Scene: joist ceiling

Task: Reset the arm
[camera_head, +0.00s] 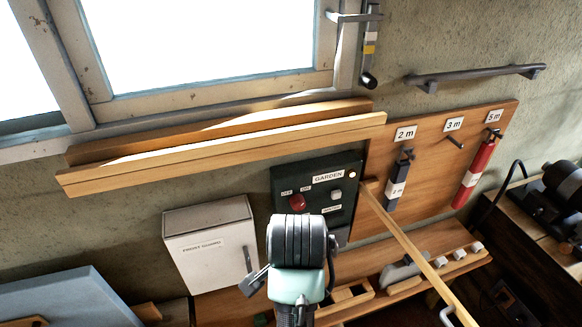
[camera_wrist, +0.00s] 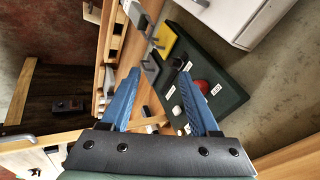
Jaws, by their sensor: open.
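My gripper (camera_wrist: 158,75) shows in the wrist view as two blue fingers, spread apart with nothing held between them. Beyond and to the right of the fingers is the dark green control panel (camera_wrist: 228,98) with a red button (camera_wrist: 202,86). In the head view, my arm rises from the bottom centre, in front of the lower part of the same panel (camera_head: 318,172), which is labelled GARDEN. The arm hides part of that panel, and the fingertips cannot be made out there.
A white box (camera_head: 208,245) labelled FROST GUARD is left of the panel. A long wooden rod (camera_head: 405,242) slants past my arm's right side. A wooden ledge (camera_head: 220,148) runs under the window.

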